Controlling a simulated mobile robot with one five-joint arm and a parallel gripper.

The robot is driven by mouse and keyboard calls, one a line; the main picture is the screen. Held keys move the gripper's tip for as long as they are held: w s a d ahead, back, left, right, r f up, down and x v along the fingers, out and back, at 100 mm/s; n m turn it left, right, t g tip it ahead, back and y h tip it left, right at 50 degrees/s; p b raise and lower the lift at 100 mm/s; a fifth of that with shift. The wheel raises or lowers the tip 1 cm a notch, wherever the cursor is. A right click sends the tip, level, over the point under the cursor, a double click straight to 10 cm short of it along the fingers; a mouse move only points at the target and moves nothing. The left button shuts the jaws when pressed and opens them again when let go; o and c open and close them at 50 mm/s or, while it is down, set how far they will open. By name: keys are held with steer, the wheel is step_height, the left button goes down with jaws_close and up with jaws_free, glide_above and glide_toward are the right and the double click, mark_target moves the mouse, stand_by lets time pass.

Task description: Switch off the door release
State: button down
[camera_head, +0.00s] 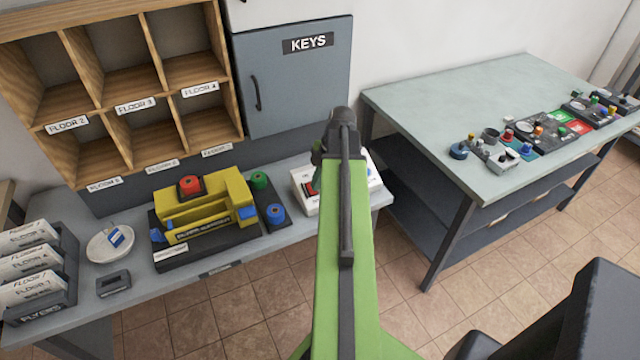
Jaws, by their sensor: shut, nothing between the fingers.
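A white box (302,203) sits on the grey bench, right of the yellow machine. A red switch (312,188) shows on its left part. My green arm crosses in front of the box and hides its middle; its right part shows past the arm. I cannot read any label on the box or tell the switch's position. My arm reaches up the picture to a dark joint above the box. My gripper's fingers are not visible; the arm seems to hide them.
The grey bench (225,270) also holds a yellow machine on a black base (205,245), a flyer rack (40,290) and a white dish (100,250). A grey KEYS cabinet (300,90) stands behind. A table (430,105) with several small devices is at right. Tiled floor lies between.

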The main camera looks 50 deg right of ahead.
steer(key=shift+f, duration=0.3)
steer(key=shift+s+a+f+t+b, duration=0.1)
steer(key=shift+f+t+b, duration=0.25)
steer(key=shift+b, duration=0.1)
steer(key=shift+t, duration=0.25)
steer(key=shift+r, duration=0.15)
steer(key=shift+w+d+r+p, duration=0.15)
steer(key=shift+w+d, duration=0.05)
steer(key=shift+w, duration=0.2)
steer(key=shift+w+d+r+p, duration=0.15)
steer(key=shift+w+d, duration=0.05)
steer(key=shift+w, duration=0.2)
